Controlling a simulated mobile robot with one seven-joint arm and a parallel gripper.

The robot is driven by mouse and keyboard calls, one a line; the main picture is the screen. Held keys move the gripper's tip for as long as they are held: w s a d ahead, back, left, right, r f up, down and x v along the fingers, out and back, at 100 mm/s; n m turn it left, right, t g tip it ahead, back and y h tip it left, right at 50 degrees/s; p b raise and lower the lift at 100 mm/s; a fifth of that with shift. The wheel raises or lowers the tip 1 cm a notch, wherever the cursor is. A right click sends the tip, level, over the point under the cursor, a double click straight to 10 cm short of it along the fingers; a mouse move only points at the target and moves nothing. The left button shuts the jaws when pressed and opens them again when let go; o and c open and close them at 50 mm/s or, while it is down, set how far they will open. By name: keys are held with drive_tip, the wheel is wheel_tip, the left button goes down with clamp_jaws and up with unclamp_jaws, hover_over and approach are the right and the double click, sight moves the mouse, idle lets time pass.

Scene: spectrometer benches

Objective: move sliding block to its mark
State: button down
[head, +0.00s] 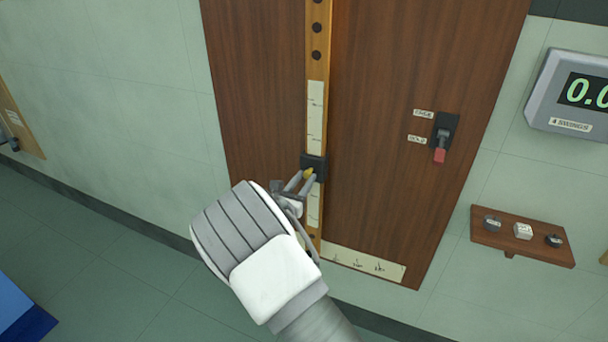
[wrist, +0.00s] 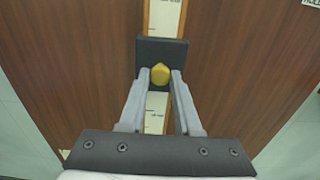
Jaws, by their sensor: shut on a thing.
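The sliding block (head: 314,163) is a dark block on a vertical wooden rail with a pale paper scale (head: 316,110). The scale shows above and below the block, with small marks too fine to read. In the wrist view the block (wrist: 176,50) is a dark square with a yellow knob (wrist: 160,74) at its front. My gripper (head: 302,178) is at the block from below left, its two fingers shut on the yellow knob. The wrist view shows the fingertips (wrist: 160,78) on either side of the knob. I cannot tell which mark is the block's own.
The rail (head: 320,45) with dark holes runs up the brown wooden panel (head: 420,60). A display box (head: 570,95) and a small shelf (head: 485,238) with knobs are farther right. A paper strip (head: 365,264) lies along the panel's bottom.

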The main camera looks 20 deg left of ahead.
wheel_tip(320, 180, down, 14)
drive_tip(key=b, duration=0.7)
drive_tip(key=shift+f, duration=0.15)
drive_tip(key=c, duration=0.6)
unclamp_jaws()
drive_tip(key=s+a+p, duration=0.1)
drive_tip(key=s+p, duration=0.1)
drive_tip(key=s, duration=1.5)
drive_tip(key=shift+s+a, duration=0.15)
drive_tip(key=shift+s, duration=0.1)
